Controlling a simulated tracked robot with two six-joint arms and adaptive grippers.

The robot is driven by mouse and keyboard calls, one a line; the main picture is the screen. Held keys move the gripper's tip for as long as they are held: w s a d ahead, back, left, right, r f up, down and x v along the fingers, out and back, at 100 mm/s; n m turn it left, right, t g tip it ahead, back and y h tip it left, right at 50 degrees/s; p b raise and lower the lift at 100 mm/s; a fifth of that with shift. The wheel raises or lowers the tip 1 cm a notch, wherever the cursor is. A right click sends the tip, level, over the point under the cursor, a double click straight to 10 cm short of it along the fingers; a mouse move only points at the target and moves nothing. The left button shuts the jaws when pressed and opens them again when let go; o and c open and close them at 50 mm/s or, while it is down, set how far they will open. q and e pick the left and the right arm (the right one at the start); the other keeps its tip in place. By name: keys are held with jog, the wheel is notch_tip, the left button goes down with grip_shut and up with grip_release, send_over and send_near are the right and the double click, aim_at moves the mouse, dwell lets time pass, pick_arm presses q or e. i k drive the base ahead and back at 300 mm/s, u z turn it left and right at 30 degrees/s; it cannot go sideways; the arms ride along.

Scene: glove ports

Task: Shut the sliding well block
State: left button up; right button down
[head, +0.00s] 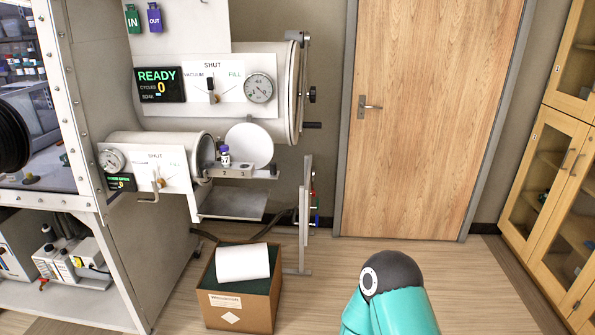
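I cannot make out a sliding well block for certain. A small grey tray (237,172) sticks out of the open mouth of the lower, smaller chamber (160,144). A small vial with a purple cap (225,156) stands upright on the tray's left part. A round white door (250,145) stands open behind the tray. Inside the glove box at the left, a block cannot be told apart from the other items. Neither gripper is in view. A teal arm part of mine with a dark cap shows at the bottom edge.
A larger chamber (220,110) with a gauge and a READY display is above. An open cardboard box (240,303) holding a white roll (242,262) stands on the floor below. A wooden door (430,120) and glass-fronted cabinets (552,170) are at the right. The floor before the door is free.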

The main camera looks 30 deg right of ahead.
aim_at(213, 169)
jog(key=z, duration=0.1)
jog(key=i, duration=1)
jog(key=u, duration=0.1)
